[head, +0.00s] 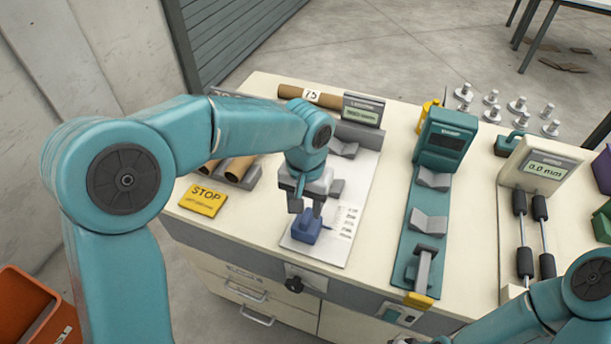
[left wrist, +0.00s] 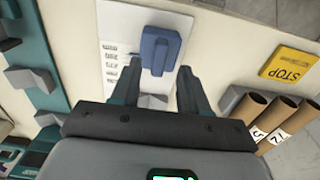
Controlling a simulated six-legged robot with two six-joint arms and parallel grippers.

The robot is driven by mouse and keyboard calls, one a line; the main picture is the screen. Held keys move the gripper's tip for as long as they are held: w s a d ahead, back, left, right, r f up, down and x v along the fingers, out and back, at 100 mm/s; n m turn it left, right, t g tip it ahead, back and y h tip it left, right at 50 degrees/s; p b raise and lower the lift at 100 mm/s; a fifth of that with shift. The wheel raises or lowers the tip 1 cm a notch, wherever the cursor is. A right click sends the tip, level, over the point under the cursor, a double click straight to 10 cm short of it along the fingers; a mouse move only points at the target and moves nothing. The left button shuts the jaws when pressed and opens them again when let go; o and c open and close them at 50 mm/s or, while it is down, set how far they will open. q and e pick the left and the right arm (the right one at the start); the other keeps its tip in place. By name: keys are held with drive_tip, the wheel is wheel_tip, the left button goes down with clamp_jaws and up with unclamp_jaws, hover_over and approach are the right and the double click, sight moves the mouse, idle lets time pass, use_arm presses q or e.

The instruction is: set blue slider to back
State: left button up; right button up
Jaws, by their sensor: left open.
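The blue slider (head: 306,227) sits at the front end of a white plate (head: 333,244) with printed scale marks. My left gripper (head: 306,207) points down just above and behind the slider in the head view, its fingers open. In the left wrist view the blue slider (left wrist: 159,50) shows between and just beyond the two open fingertips of my left gripper (left wrist: 158,72); I cannot tell whether they touch it.
A yellow STOP sign (head: 203,199) and cardboard tubes (head: 240,167) lie left of the plate. A display unit (head: 363,110) stands at the plate's back. A teal fixture (head: 425,222) with grey cradles stands to the right. Metal weights (head: 491,97) stand at the back right.

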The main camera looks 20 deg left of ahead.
sight(306, 217)
use_arm(q)
wheel_tip(306, 217, up, 11)
drive_tip(key=shift+r, duration=0.2)
drive_tip(key=shift+s, duration=0.1)
idle(0.5)
